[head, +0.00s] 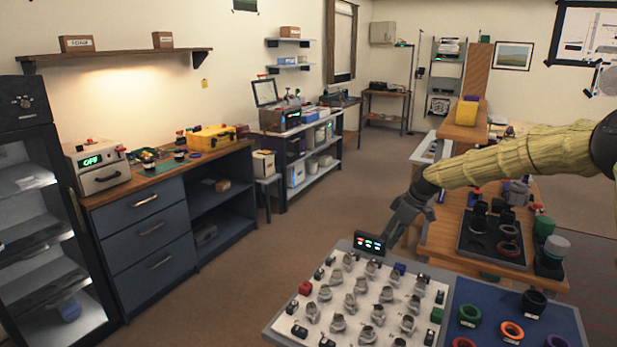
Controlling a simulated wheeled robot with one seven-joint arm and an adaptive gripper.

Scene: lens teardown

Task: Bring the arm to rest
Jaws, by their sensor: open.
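My arm reaches in from the right edge in a yellow-tan quilted sleeve. My gripper (399,226) hangs at its left end, pointing down, above the back edge of a white tray of small parts. It is open and I see nothing held in it. Its fingertips are small and partly dark against the background. The white tray (283,331) holds several grey metal parts and a few red, blue, green and black pieces. A small dark box with coloured lights (369,243) stands at the tray's back edge, close to the gripper.
A blue mat (480,297) with coloured rings lies right of the tray. A wooden bench (455,240) with a dark tray of lens parts stands behind. A blue drawer cabinet (150,232) and a glass-front cabinet (45,200) line the left. Brown floor (265,255) between is clear.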

